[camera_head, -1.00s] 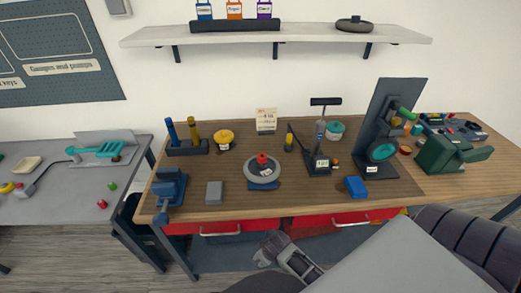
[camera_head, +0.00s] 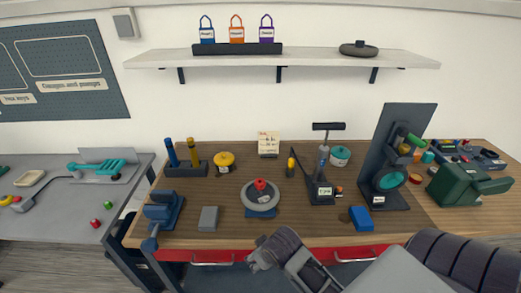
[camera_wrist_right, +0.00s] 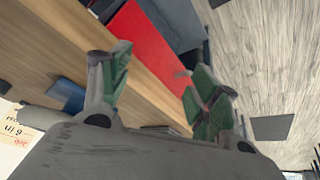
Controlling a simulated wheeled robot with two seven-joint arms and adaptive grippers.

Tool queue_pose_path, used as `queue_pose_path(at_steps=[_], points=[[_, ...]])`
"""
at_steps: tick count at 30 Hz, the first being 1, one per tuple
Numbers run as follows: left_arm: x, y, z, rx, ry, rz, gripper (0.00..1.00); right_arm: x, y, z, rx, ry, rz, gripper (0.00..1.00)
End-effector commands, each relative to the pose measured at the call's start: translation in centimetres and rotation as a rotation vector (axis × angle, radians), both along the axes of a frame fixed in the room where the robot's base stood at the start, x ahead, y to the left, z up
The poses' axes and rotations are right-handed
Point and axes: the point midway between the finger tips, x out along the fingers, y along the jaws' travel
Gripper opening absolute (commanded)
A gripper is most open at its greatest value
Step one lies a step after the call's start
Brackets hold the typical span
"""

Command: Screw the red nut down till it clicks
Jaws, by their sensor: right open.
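The red nut (camera_head: 260,184) sits on top of a round grey wheel-like disc (camera_head: 249,199) on a blue base, near the middle of the wooden bench. My right gripper (camera_head: 256,262) is low in the head view, in front of the bench's front edge and apart from the nut. In the right wrist view my right gripper (camera_wrist_right: 158,82) is open, with green-padded fingers spread and nothing between them. The nut cannot be made out in that view. My left gripper is not in view.
The wooden bench (camera_head: 225,233) has red drawers (camera_head: 196,256) below. A blue vise (camera_head: 163,208), a grey block (camera_head: 208,217), a blue block (camera_head: 361,218) and a black pump stand (camera_head: 321,190) stand around the disc. A shelf (camera_head: 310,58) hangs above.

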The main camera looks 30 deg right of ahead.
Motion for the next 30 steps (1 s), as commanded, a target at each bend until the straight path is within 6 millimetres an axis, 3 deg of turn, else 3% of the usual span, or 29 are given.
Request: queue_pose_path(at_steps=[5,8,17,24,30], points=[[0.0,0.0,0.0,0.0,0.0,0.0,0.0,2.6,-0.2,3.3,-0.008,-0.12,-0.034,0.62],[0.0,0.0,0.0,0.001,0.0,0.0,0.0,4.3,-0.3,4.1,-0.011,-0.183,-0.052,0.62],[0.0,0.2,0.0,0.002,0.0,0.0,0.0,10.6,-0.1,8.7,-0.003,-0.456,-0.093,0.62],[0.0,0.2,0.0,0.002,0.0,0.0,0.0,16.0,1.1,14.8,0.04,-0.742,-0.089,0.62],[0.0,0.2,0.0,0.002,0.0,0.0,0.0,19.2,2.9,20.3,0.097,-0.967,-0.043,0.62]])
